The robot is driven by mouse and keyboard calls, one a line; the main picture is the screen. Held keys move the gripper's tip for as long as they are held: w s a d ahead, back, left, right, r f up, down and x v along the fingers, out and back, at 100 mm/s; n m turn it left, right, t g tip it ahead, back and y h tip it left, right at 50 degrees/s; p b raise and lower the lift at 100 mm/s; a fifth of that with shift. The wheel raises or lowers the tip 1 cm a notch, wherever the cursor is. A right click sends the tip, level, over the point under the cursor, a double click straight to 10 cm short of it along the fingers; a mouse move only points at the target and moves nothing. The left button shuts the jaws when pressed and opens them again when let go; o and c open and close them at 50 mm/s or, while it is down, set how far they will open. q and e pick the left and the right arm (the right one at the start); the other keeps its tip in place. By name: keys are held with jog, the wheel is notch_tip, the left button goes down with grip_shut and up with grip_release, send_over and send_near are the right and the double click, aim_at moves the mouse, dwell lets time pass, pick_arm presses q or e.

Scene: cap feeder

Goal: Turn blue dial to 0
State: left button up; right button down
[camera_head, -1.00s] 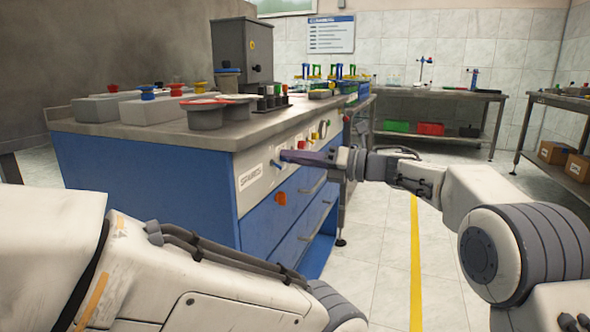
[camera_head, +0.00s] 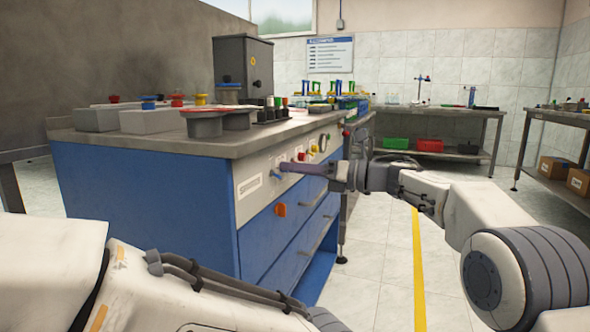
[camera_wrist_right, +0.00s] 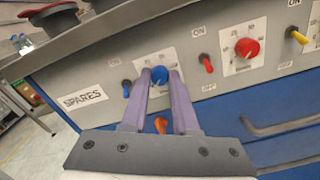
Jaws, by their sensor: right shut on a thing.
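The blue dial (camera_wrist_right: 159,74) is on the grey front panel, on a white scale plate, in the right wrist view. My right gripper (camera_wrist_right: 158,80) has its two purple fingers shut on the dial, one at each side. In the head view my right gripper (camera_head: 285,167) reaches the panel from the right, and its fingers cover the dial there. The numbers around the dial are too small to read. My left arm crosses the lower left of the head view, but its gripper is out of sight.
The panel also has a red dial (camera_wrist_right: 247,47), a blue switch (camera_wrist_right: 126,88), a red switch (camera_wrist_right: 207,63) and a yellow switch (camera_wrist_right: 298,37). Floor to the right is clear.

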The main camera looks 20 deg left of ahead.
jog(key=c, duration=0.7)
grip_release()
jog(key=shift+s+d+p, duration=0.15)
jog(key=shift+d+p, duration=1.25)
jog(key=shift+d, duration=3.9)
